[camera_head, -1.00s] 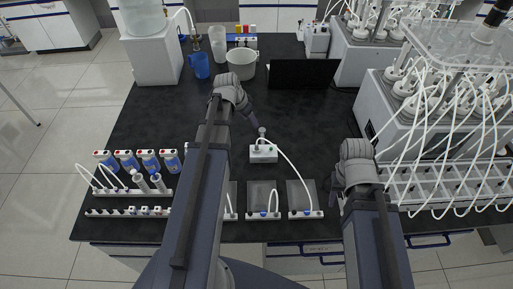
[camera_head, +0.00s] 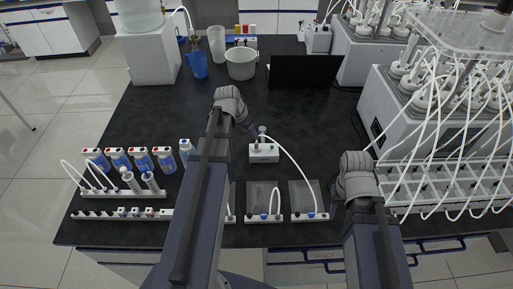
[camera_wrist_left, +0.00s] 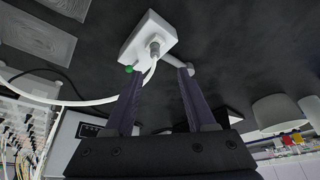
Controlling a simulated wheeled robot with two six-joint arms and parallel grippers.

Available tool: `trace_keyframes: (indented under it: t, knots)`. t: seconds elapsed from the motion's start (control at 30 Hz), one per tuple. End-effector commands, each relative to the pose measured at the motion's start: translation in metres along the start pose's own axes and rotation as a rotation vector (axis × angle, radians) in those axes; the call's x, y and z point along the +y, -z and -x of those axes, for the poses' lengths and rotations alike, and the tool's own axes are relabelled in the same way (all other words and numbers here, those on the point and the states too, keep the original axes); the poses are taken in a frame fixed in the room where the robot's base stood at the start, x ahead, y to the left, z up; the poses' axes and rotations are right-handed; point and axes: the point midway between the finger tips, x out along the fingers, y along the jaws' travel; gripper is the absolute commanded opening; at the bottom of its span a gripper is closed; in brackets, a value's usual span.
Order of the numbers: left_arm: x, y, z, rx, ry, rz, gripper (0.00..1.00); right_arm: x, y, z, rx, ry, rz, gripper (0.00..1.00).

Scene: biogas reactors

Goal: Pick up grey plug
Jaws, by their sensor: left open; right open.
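A small white box (camera_head: 263,154) stands on the black bench near the middle of the head view, with a white tube leading off it. A grey plug (camera_head: 262,131) with a rounded head stands up from the box. In the left wrist view the white box (camera_wrist_left: 136,38) is ahead of the fingers, and the pale grey plug (camera_wrist_left: 179,63) reaches towards the right-hand finger; whether they touch is unclear. My left gripper (camera_wrist_left: 161,72) is open and empty; in the head view its fingers (camera_head: 252,126) are just left of the plug. My right gripper (camera_head: 340,195) is mostly hidden beneath its arm.
A rack with white tubes (camera_head: 440,185) stands right of my right arm. Blue-labelled bottles (camera_head: 140,158) and white strips (camera_head: 120,214) are at left. A blue jug (camera_head: 197,65) and white bucket (camera_head: 241,64) stand behind. The bench between is clear.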

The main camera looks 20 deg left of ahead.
Motion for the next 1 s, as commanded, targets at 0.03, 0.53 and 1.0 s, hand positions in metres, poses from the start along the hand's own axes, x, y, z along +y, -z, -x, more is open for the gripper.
trace_keyframes:
  t: [0.03, 0.53, 1.0]
  knots:
    - [0.0, -0.001, -0.007, 0.0, 0.0, -0.001, 0.56, -0.001, 0.0, -0.006, 0.0, 0.0, 0.0, 0.49]
    - [0.002, -0.002, -0.03, 0.0, 0.0, 0.0, 0.56, -0.003, 0.002, -0.029, 0.0, 0.0, -0.001, 0.49]
    - [0.008, -0.006, -0.077, 0.0, 0.0, 0.0, 0.56, -0.007, 0.004, -0.073, 0.0, 0.0, -0.002, 0.49]
